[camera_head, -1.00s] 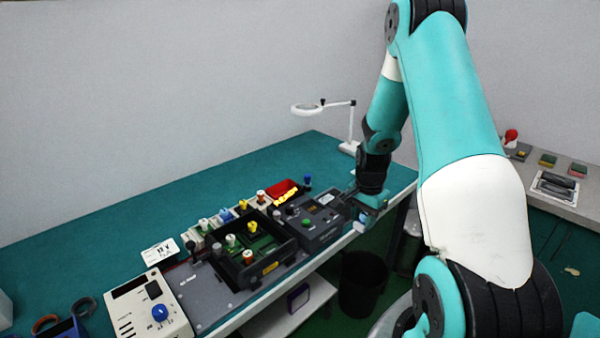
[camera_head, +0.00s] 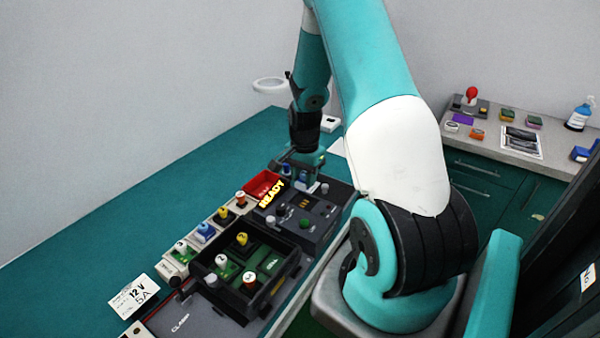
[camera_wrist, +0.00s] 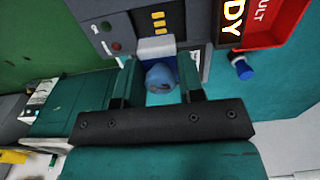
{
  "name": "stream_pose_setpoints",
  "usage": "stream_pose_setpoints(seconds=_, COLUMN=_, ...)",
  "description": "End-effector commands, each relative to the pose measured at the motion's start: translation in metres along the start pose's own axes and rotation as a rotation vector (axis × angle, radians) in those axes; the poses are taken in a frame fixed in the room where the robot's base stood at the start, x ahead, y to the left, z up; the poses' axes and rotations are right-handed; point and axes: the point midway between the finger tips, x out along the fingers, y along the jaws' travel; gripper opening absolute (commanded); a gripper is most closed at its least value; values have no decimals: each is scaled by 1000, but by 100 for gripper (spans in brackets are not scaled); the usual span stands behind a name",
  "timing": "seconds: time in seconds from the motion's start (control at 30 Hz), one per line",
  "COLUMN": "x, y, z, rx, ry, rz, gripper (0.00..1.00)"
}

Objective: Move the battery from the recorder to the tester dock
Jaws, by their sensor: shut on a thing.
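My gripper (camera_wrist: 160,76) is shut on a blue-grey round knob (camera_wrist: 161,79) in the wrist view. A pale block (camera_wrist: 157,47) shows just beyond the knob; whether they are one piece is unclear. In the head view my gripper (camera_head: 306,178) is at the far end of a dark control panel (camera_head: 304,234), and what it holds is mostly hidden. No battery, recorder or tester dock can be told for certain. The panel's edge (camera_wrist: 125,22), with its buttons and yellow marks, is close to the fingers in the wrist view.
A red tray (camera_head: 262,184) and a yellow READY sign (camera_head: 271,193) are beside the panel. A dark open box (camera_head: 222,292) holds green boards with coloured knobs. A row of knobbed modules (camera_head: 204,232) stands behind it. The teal bench (camera_head: 130,235) is clear at left.

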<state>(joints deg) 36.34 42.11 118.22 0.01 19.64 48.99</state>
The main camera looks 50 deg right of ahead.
Motion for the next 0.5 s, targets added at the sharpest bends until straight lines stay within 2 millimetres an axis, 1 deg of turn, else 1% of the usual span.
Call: stream_pose_setpoints(seconds=0.5, x=47, y=1, z=-1, rx=2, ry=-1, rz=1, gripper=10)
